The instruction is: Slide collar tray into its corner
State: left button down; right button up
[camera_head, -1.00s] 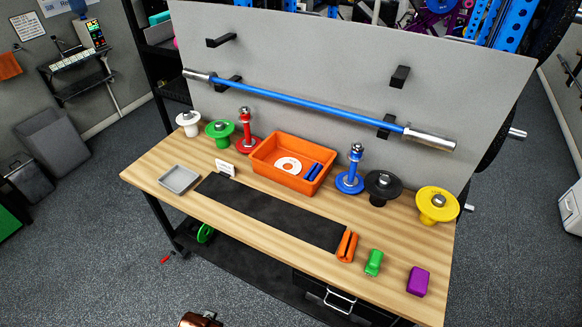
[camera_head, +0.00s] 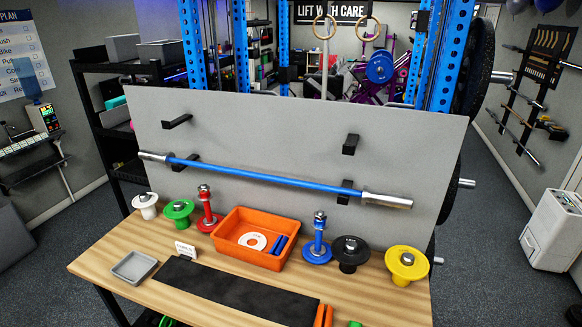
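A small grey tray (camera_head: 134,268), shallow and empty, lies near the left front edge of the wooden bench (camera_head: 100,254). A larger orange tray (camera_head: 249,254) sits at the middle back of the bench, holding a white ring (camera_head: 252,240) and blue pieces (camera_head: 280,245). No label shows which of the two is the collar tray. A black mat (camera_head: 235,291) runs along the front of the bench, to the right of the grey tray. Neither of my grippers is in view.
White (camera_head: 146,206), green (camera_head: 178,211), red (camera_head: 206,212), blue (camera_head: 317,243), black (camera_head: 349,254) and yellow (camera_head: 406,264) stands line the back. A small white card (camera_head: 185,249) stands behind the mat. A grey panel carries a blue bar (camera_head: 262,180). An orange piece (camera_head: 323,316) is cut off below.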

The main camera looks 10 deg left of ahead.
aim_at(136, 267)
jog(key=u, duration=1.55)
